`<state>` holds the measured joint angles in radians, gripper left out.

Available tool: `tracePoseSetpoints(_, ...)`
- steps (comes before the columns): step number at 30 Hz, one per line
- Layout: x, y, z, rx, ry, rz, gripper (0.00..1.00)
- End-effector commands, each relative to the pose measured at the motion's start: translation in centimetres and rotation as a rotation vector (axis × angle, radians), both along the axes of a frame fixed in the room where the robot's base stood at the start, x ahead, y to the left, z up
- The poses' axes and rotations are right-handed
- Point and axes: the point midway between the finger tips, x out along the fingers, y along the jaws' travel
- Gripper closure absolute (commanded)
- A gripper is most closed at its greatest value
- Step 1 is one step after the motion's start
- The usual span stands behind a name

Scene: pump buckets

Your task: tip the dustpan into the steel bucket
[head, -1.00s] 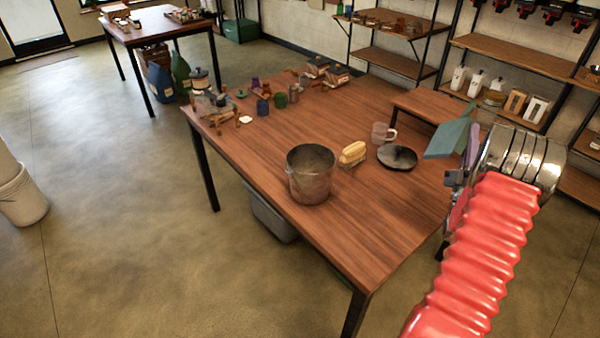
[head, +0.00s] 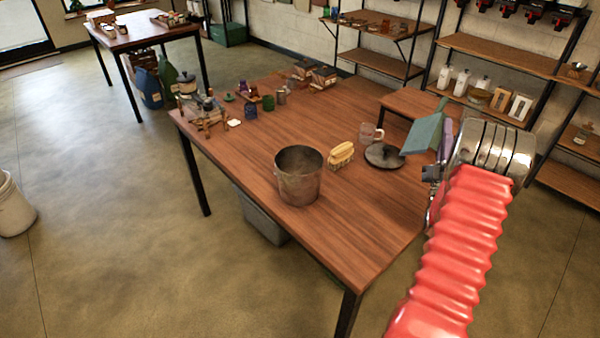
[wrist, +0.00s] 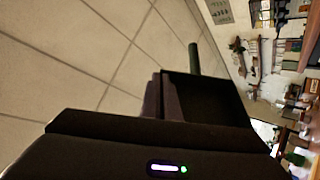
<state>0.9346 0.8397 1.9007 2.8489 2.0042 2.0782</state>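The steel bucket (head: 298,182) stands upright on the wooden table, near its front edge, with its open top facing up. My gripper (head: 440,158) is at the right of the head view, at the end of my red-sleeved arm. It is shut on the teal dustpan (head: 423,136), which is raised at the table's right side, right of the bucket and apart from it. In the wrist view the dustpan (wrist: 215,98) looks dark beside the finger, with a dark green bar (wrist: 194,58) sticking out. The grip point and any contents of the pan are hidden.
A yellow-topped brush-like object (head: 341,153), a dark round lid (head: 385,156) and a glass mug (head: 370,134) lie between bucket and dustpan. A low wooden stand (head: 408,101) is behind. Small items crowd the table's far left. A grey bin (head: 262,222) sits underneath.

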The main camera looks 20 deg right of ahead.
Motion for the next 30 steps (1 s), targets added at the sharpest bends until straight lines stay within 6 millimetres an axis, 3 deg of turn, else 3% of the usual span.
tracePoseSetpoints(30, -0.1, -0.1, 2.5, -0.621, 0.412, -0.003, 1.0)
